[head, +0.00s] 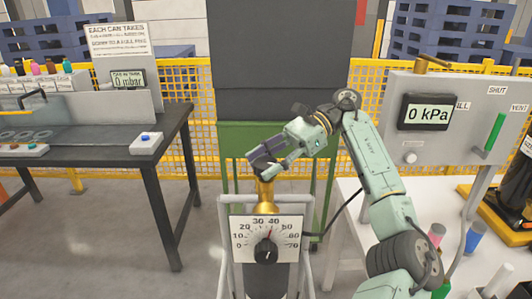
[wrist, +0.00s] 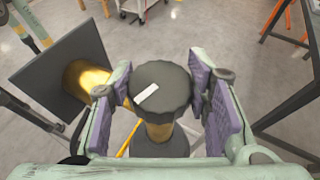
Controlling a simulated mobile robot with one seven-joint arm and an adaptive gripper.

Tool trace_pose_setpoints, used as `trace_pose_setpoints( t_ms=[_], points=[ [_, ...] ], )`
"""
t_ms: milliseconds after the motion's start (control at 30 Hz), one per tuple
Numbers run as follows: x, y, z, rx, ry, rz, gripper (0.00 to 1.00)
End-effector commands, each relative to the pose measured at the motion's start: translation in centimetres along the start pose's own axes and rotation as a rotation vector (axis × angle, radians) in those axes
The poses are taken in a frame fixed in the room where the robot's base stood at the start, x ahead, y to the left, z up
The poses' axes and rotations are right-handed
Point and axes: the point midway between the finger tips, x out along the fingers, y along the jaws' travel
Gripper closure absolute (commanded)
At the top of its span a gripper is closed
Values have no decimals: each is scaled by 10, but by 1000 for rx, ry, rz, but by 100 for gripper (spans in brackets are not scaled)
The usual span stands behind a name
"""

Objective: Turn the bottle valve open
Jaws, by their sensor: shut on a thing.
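The bottle valve's dark round handwheel (wrist: 160,90) carries a white mark and sits on a brass stem (wrist: 158,131) in the wrist view. My gripper (wrist: 163,97) has one purple-padded finger on each side of the handwheel and is shut on it. In the head view my gripper (head: 268,160) reaches down onto the top of the brass valve (head: 265,190), hiding the handwheel. Below the valve is a white dial plate (head: 246,247) numbered 0 to 70 with a black knob (head: 266,251). The bottle itself is mostly hidden behind the plate.
A grey panel (head: 400,85) at right has a display (head: 428,113) reading 0 kPa and a green lever (head: 494,131). A dark bench (head: 160,165) stands at left. A grey frame (head: 226,240) surrounds the bottle. A square plate (wrist: 40,80) and brass cylinder are beside the handwheel.

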Motion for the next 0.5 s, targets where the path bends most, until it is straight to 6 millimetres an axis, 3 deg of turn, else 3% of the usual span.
trace_pose_setpoints(
  t_ms=[500],
  points=[
    [1, 0, -1, -13, 1, 35, 84]
  ],
)
